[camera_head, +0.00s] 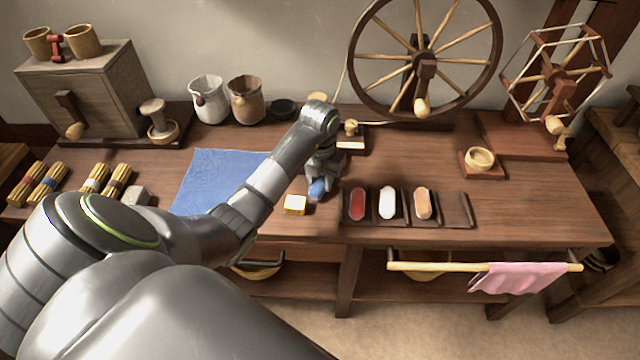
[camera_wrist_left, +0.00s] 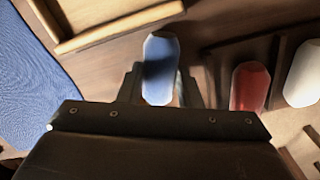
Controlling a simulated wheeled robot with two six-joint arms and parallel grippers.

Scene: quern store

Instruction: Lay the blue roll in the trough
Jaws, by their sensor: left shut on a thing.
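The blue roll (camera_head: 317,189) is between the fingers of my left gripper (camera_head: 322,178), left of a dark tray. It also shows in the left wrist view (camera_wrist_left: 160,70), gripped between both fingertips. Its height above the table is hard to tell. The dark divided tray (camera_head: 463,224) holds a red roll (camera_head: 357,204), a white roll (camera_head: 387,203) and an orange roll (camera_head: 422,204); its rightmost compartment is empty. A shallow rimmed wooden piece (camera_wrist_left: 120,32) lies beyond the blue roll in the wrist view; I cannot tell whether it is the trough. My right gripper is out of view.
A yellow-and-white block (camera_head: 295,204) sits just left of the roll. A blue cloth (camera_head: 213,178) lies further left. A spinning wheel (camera_head: 425,55) stands behind, and a small bowl (camera_head: 480,159) stands on the right. The table's front right is clear. A pink cloth (camera_head: 515,278) hangs below.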

